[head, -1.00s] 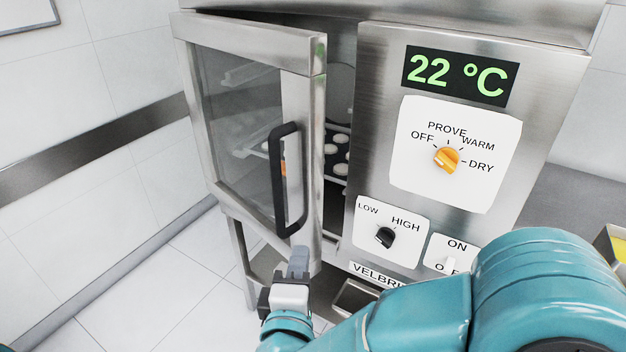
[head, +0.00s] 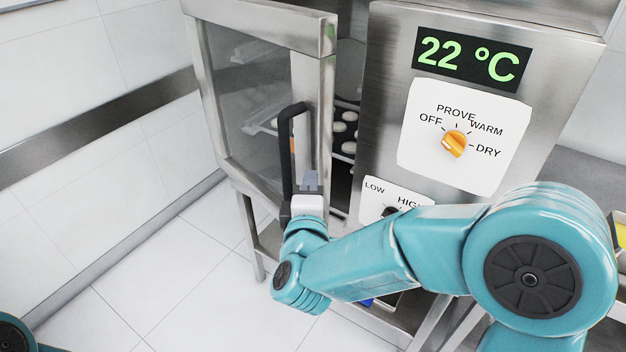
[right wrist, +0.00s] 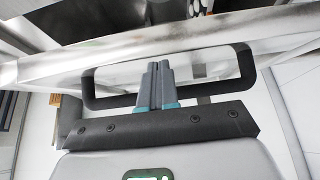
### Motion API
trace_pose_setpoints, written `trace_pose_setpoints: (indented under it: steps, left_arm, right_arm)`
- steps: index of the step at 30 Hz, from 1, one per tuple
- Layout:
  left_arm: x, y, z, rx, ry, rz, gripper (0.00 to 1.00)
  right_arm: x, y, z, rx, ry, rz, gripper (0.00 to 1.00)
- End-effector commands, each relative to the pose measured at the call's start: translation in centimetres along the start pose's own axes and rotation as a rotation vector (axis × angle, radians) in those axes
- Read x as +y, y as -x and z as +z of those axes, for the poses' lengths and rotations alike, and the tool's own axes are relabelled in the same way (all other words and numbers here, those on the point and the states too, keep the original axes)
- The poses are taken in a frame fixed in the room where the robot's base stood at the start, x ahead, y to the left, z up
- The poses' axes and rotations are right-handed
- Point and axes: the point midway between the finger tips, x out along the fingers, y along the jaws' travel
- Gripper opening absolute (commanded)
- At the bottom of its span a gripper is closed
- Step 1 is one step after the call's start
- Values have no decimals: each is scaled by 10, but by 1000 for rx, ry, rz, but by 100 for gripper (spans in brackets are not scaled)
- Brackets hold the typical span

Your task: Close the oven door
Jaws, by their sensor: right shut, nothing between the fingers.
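The oven door (head: 316,70) is a steel frame with a glass pane, and it stands partly open, swung out to the left. Its black bar handle (head: 285,150) is upright on the door's free edge. In the right wrist view the handle (right wrist: 247,72) spans across, just beyond the fingers. My right gripper (head: 311,181) is shut and empty, close to the lower part of the handle and the door edge. In the right wrist view the gripper (right wrist: 157,70) has its fingers together; whether they touch the door I cannot tell. My left gripper is not in view.
Trays with round pale pieces (head: 347,128) show inside the opening. The control panel (head: 395,100) reads 22 °C, with an orange knob (head: 454,143) and a black knob (head: 391,212) beneath. The tiled floor (head: 165,262) is clear at left.

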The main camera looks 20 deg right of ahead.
Motion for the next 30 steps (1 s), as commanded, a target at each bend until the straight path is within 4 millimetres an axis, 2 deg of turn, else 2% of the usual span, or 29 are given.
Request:
trace_pose_setpoints:
  steps: [15,17,25,27,30]
  left_arm:
    - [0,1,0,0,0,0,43]
    - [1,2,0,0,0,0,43]
    - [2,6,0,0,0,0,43]
    - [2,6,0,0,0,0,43]
    - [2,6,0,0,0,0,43]
  right_arm:
    - [0,-8,8,-1,-2,0,0]
    - [1,-15,15,-5,-3,1,0]
    - [0,-62,60,-6,-4,0,0]
    - [0,-71,67,-4,-4,0,0]
    - [0,-69,64,2,-3,1,0]
